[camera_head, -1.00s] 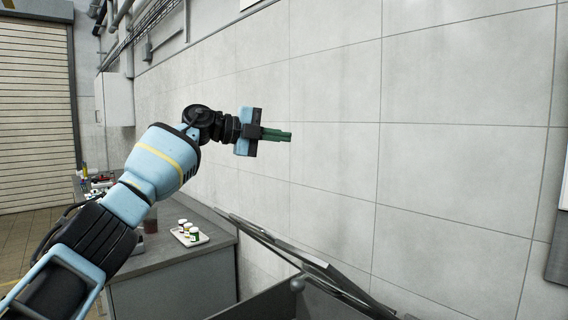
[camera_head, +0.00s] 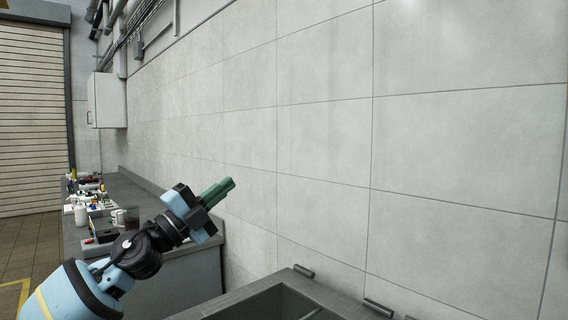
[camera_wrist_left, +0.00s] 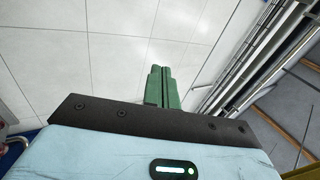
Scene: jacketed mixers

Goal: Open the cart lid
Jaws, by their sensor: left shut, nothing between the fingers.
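The grey cart (camera_head: 243,303) shows at the bottom edge of the head view, cut off by the frame. Its top is open on the visible part, with a dark inside. Dark hinge pieces (camera_head: 303,270) sit along its wall-side rim. I cannot make out the lid panel; it may hang behind that rim. My left gripper (camera_head: 218,192), with green fingers, is shut and empty. It is above and left of the cart, apart from it, pointing up and right toward the wall. In the left wrist view its fingers (camera_wrist_left: 162,86) are together with nothing between them. My right gripper is out of view.
A grey counter (camera_head: 180,281) stands left of the cart, behind my left arm, with bottles and small items (camera_head: 82,214) on it. The tiled wall (camera_head: 430,150) runs close behind the cart. A roller door (camera_head: 33,120) is at the far left.

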